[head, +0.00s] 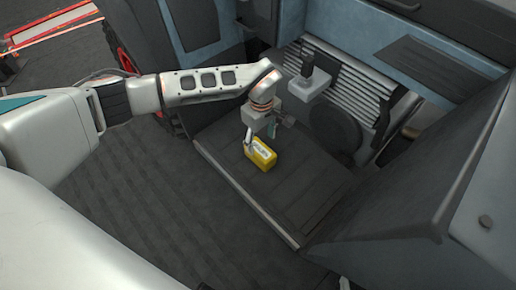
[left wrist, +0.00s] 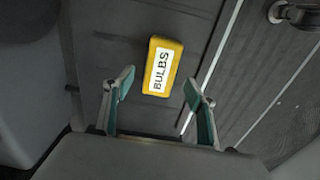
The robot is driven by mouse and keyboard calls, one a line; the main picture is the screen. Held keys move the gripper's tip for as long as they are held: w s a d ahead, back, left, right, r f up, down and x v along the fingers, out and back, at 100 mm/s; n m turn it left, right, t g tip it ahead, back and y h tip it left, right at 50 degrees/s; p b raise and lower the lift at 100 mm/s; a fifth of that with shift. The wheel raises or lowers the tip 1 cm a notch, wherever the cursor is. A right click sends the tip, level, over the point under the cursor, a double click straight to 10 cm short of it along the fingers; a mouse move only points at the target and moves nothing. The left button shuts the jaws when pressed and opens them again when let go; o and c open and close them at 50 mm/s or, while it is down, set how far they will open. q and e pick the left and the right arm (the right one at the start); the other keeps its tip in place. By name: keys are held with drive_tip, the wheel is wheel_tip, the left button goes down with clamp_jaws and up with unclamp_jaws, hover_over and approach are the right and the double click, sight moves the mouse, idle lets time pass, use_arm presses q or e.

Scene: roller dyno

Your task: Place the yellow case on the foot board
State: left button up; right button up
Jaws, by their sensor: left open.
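The yellow case (head: 261,155) sits on the dark foot board (head: 296,205) in the head view, near the board's left edge. In the left wrist view the yellow case (left wrist: 162,66) shows its white label reading BULBS and lies on the ribbed board (left wrist: 110,40). My left gripper (head: 258,139) is above and beside the case, pointing down. In the left wrist view its two teal-padded fingers (left wrist: 163,88) are spread apart, with the case beyond and between their tips and a gap on both sides. My right gripper does not show.
A black lever on a grey block (head: 310,80) stands close behind my left gripper. A round dark pad (head: 335,132) and a slatted panel are behind the board. Ribbed dark floor (head: 150,220) lies at left.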

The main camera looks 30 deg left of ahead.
sight(260, 150)
use_arm(q)
wheel_tip(260, 150, up, 4)
drive_tip(key=shift+w+f+p, duration=0.1)
drive_tip(key=shift+w+p, duration=0.05)
drive_tip(key=shift+p, duration=0.25)
drive_tip(key=shift+s+r, duration=0.2)
drive_tip(key=shift+r, duration=0.4)
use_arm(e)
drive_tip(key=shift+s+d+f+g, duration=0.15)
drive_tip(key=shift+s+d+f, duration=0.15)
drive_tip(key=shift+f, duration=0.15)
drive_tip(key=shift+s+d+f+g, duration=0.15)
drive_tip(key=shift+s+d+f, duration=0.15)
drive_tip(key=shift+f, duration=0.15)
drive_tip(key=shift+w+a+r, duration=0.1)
